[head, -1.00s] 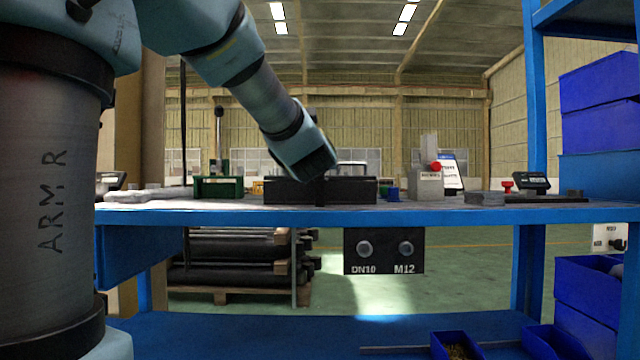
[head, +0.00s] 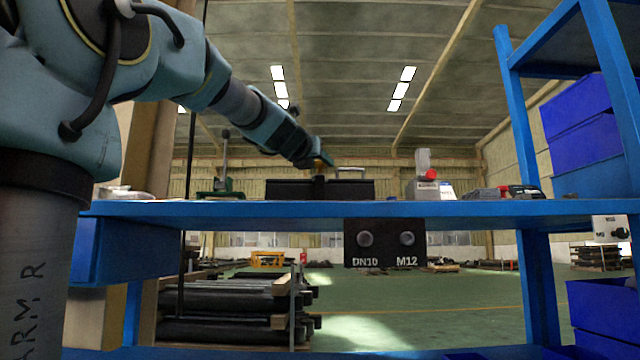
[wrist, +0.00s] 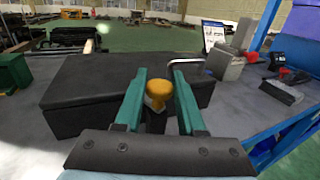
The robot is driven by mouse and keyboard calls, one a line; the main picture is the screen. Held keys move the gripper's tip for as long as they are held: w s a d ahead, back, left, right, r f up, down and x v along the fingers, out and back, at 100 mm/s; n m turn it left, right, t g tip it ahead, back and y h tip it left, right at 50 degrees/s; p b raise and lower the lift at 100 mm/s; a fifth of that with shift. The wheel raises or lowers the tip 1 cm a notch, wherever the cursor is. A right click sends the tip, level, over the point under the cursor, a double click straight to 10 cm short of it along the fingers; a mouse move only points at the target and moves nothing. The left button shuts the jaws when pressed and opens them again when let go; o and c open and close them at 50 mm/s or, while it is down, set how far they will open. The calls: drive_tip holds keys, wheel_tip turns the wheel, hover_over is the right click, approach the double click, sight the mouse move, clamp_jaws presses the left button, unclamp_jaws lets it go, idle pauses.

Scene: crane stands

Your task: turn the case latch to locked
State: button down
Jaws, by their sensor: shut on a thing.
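The black case (head: 280,189) lies on the blue bench, and in the wrist view its dark lid (wrist: 85,82) fills the middle left. The orange-yellow latch knob (wrist: 158,89) stands at the case's near side. My gripper (wrist: 160,74) has its two green fingers on either side of the knob and is shut on it. In the head view, my gripper (head: 319,166) reaches down to the case from the upper left. The lower part of the latch is mostly hidden, and I cannot read its lock marks.
A grey block with a red button (head: 424,178) stands right of the case. A green fixture (head: 221,187) stands to its left. A panel marked DN10 and M12 (head: 385,243) hangs under the bench edge. Blue bins (head: 585,125) are at the right.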

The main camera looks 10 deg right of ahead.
drive_tip(key=shift+f+m+g+h+b, duration=0.3)
drive_tip(key=shift+m+h+b, duration=0.15)
drive_tip(key=shift+b, duration=0.55)
drive_tip(key=shift+r+m+g+h+b, duration=0.15)
drive_tip(key=shift+m+g+h+b, duration=0.45)
drive_tip(key=shift+b, duration=0.25)
drive_tip(key=shift+w+r+m+g+h, duration=0.1)
drive_tip(key=shift+r+m+g+h, duration=0.05)
drive_tip(key=shift+m+g+h, duration=1)
drive_tip(key=shift+g+h, duration=0.5)
drive_tip(key=shift+g, duration=0.05)
drive_tip(key=shift+d, duration=0.1)
drive_tip(key=c, duration=0.5)
unclamp_jaws()
